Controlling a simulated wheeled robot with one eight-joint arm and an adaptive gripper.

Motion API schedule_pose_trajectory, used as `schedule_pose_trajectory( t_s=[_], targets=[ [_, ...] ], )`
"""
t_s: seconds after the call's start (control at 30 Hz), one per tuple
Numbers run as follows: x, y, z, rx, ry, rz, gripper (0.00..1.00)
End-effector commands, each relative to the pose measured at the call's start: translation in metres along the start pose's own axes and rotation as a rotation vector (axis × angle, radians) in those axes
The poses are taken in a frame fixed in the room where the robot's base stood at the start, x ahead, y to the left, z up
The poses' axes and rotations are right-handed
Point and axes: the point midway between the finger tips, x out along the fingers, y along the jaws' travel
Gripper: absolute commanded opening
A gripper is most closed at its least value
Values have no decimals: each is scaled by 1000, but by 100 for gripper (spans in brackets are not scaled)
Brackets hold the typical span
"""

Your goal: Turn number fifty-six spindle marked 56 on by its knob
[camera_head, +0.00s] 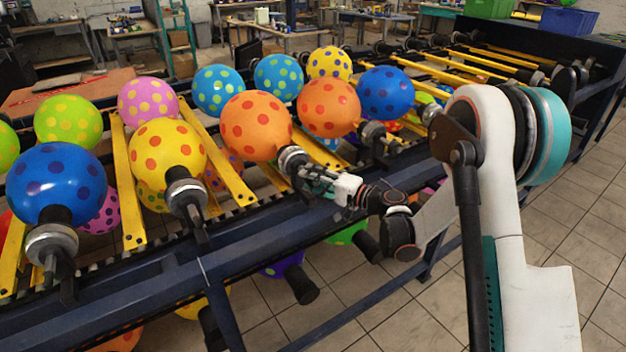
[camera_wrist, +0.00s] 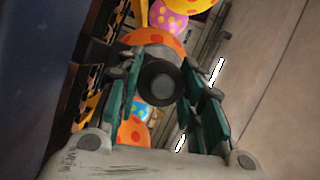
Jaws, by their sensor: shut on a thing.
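A spindle (camera_head: 291,157) with a grey metal collar holds an orange balloon with red dots (camera_head: 256,125) on the rack's near side. My gripper (camera_head: 315,173) reaches it from the right, at the spindle's outer end. In the wrist view a dark round knob (camera_wrist: 160,82) sits between the teal fingers of my gripper (camera_wrist: 162,92), which is shut on it. In the head view the fingers hide most of the knob. No number 56 can be read, and whether the spindle is on cannot be told.
Neighbouring spindles carry a yellow balloon (camera_head: 167,153), a second orange balloon (camera_head: 328,107) and a blue balloon (camera_head: 386,93). The dark blue rack rail (camera_head: 150,267) runs below the spindles. Tiled floor (camera_head: 569,224) is open at the right.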

Motion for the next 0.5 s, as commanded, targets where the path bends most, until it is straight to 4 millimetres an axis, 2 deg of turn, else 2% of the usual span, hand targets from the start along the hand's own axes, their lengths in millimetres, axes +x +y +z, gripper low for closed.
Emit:
schedule_pose_trajectory(
  t_s=[0.4, 0.43, 0.5],
  targets=[
    [0, 1, 0, 4, 1, -1, 11],
    [0, 1, 0, 4, 0, -1, 42],
    [0, 1, 0, 4, 1, -1, 56]
  ],
)
